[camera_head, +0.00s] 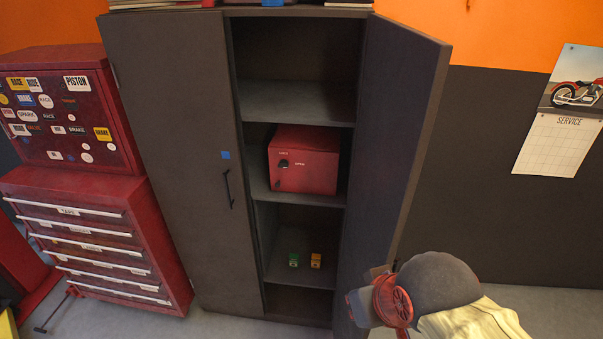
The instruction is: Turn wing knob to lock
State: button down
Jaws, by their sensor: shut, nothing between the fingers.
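A red box (318,160) stands on a middle shelf of the dark cabinet. A small dark wing knob (284,164) sits on the left part of its front face. Small pale lettering shows above the knob and to its right; the right one seems to read OPEN. The knob is too small to tell its exact angle. My gripper (358,308) is at the lower right, below the box and near the open door's bottom. It is shut and apart from the knob; its fingertips are hard to make out.
The cabinet's right door (395,130) stands open; its left door (175,160) is closed. Small green (294,260) and orange (316,261) items stand on a lower shelf. A red tool chest (90,235) is at left, a calendar (558,140) on the right wall.

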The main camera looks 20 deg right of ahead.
aim_at(284, 164)
jog(key=i+j+z, duration=0.1)
jog(key=j+z, duration=0.4)
jog(key=z, duration=0.2)
